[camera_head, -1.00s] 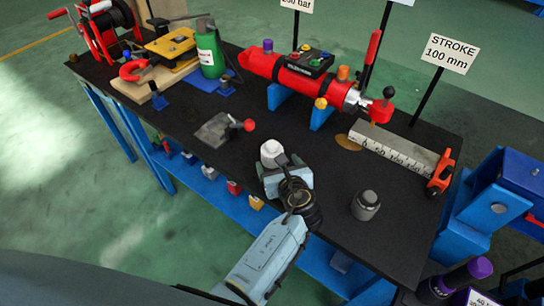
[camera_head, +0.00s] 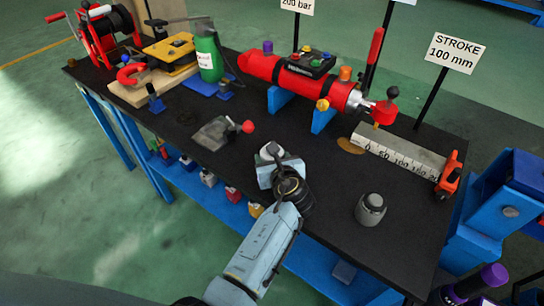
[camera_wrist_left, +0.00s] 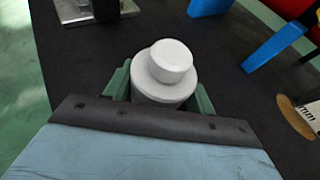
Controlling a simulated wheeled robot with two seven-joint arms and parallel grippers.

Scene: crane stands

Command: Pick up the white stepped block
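The white stepped block (camera_head: 270,150) stands on the black table top near its middle. In the left wrist view the block (camera_wrist_left: 166,75) shows a narrower round step on a wider round base. My left gripper (camera_head: 280,168) is low at the near side of the block. In the wrist view its green fingers (camera_wrist_left: 162,92) lie on the left and right of the base, very close to it. I cannot tell whether they touch it. The lower part of the block is hidden by the gripper. My right gripper is not in view.
A grey stepped cylinder (camera_head: 370,209) stands to the right. A metal plate with a red knob (camera_head: 222,131) lies to the left. Behind are a red hydraulic cylinder (camera_head: 300,80) on blue supports and a ruler block (camera_head: 400,150). Table between them is bare.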

